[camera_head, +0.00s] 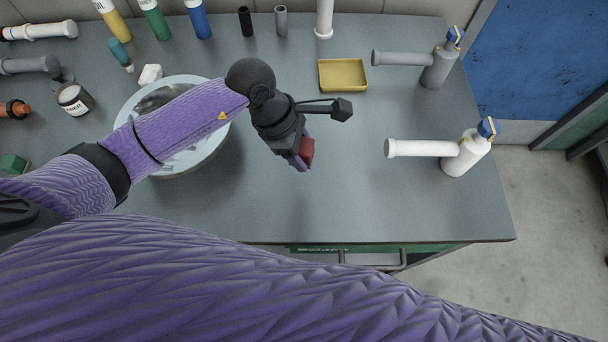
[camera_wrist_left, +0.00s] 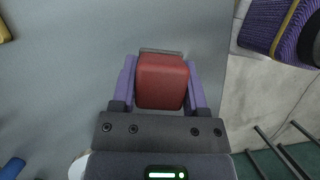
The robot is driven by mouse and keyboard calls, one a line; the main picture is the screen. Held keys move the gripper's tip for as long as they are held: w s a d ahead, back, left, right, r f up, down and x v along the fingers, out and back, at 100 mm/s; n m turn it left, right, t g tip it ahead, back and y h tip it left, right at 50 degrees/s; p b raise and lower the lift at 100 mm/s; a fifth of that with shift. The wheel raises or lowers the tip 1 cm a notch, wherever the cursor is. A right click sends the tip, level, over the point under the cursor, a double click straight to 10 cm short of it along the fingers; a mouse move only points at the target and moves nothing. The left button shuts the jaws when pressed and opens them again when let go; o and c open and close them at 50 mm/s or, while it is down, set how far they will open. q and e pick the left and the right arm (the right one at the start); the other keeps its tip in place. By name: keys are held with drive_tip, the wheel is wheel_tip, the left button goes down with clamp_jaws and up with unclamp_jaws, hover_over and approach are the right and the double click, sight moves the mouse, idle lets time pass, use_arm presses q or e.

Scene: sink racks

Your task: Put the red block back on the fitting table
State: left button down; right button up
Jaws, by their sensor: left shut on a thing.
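The red block (camera_head: 308,150) shows in the head view at the tip of my left gripper (camera_head: 301,158), over the right-centre part of the grey table (camera_head: 330,205). In the left wrist view the red block (camera_wrist_left: 161,82) sits between the two purple fingers of my left gripper (camera_wrist_left: 161,90), which are shut on its sides. I cannot tell whether the block touches the table top. My right gripper is not in view; a large purple arm crosses the bottom of the head view.
A metal basin (camera_head: 190,160) lies under my left arm. A yellow tray (camera_head: 343,75) stands at the back. A grey pipe fitting (camera_head: 420,62) and a white one (camera_head: 440,152) are at the right. Bottles line the back edge. The front right table top is clear.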

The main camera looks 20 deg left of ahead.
sight(307, 182)
use_arm(q)
drive_tip(key=shift+s+n+t, duration=0.1)
drive_tip(key=shift+n+t, duration=0.2)
drive_tip(key=shift+n, duration=0.9)
wheel_tip(307, 182, down, 10)
drive_tip(key=shift+f+b, duration=0.25)
drive_tip(key=shift+b, duration=0.95)
drive_tip(key=shift+r, duration=0.1)
drive_tip(key=shift+c, duration=0.5)
unclamp_jaws()
